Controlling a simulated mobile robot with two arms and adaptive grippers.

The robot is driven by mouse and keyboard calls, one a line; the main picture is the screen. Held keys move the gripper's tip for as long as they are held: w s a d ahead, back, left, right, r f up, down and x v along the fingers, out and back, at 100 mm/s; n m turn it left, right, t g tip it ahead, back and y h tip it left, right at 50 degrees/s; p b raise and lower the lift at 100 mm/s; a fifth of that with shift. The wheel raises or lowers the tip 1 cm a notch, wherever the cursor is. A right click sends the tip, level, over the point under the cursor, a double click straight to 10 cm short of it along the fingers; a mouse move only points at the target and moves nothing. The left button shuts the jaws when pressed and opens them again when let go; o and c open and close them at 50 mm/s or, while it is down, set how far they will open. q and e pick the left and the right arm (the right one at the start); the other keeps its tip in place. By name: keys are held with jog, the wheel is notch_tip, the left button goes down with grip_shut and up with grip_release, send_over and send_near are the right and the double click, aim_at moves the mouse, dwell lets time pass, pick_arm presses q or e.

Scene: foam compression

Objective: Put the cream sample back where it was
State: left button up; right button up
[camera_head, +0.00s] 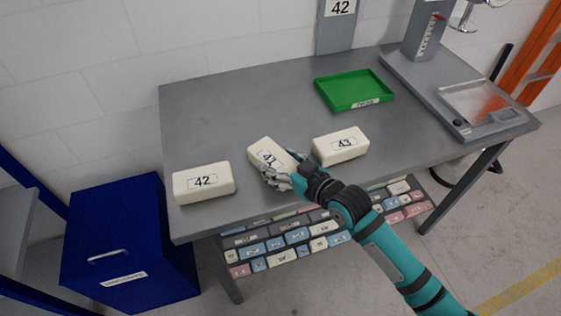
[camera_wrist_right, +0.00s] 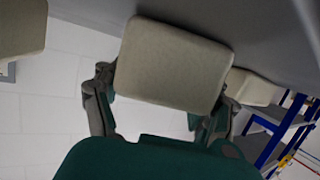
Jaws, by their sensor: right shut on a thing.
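Three cream foam blocks are on the grey table (camera_head: 240,110). One is labelled 42 (camera_head: 203,183) at the left and one 43 (camera_head: 341,146) at the right. Between them is a third block (camera_head: 264,150), its label partly covered by my fingers and looking like 41. My right gripper (camera_head: 280,174) is shut on this middle block, which sits turned at an angle to the others. In the right wrist view the held block (camera_wrist_right: 170,65) lies between both fingers. Whether it touches the table is unclear. My left gripper is out of view.
A green tray (camera_head: 353,91) lies at the back of the table. A grey press stand (camera_head: 425,30) with a metal plate is at the right. A blue bin (camera_head: 125,245) stands on the floor at left. Several coloured samples (camera_head: 290,243) fill a rack below the front edge.

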jog(key=o, duration=1)
jog(key=shift+f, duration=0.1)
jog(key=shift+r, duration=0.25)
jog(key=shift+s+d, duration=0.25)
jog(key=b+v, duration=0.1)
jog(key=v, duration=1)
jog(key=shift+s+r, duration=0.1)
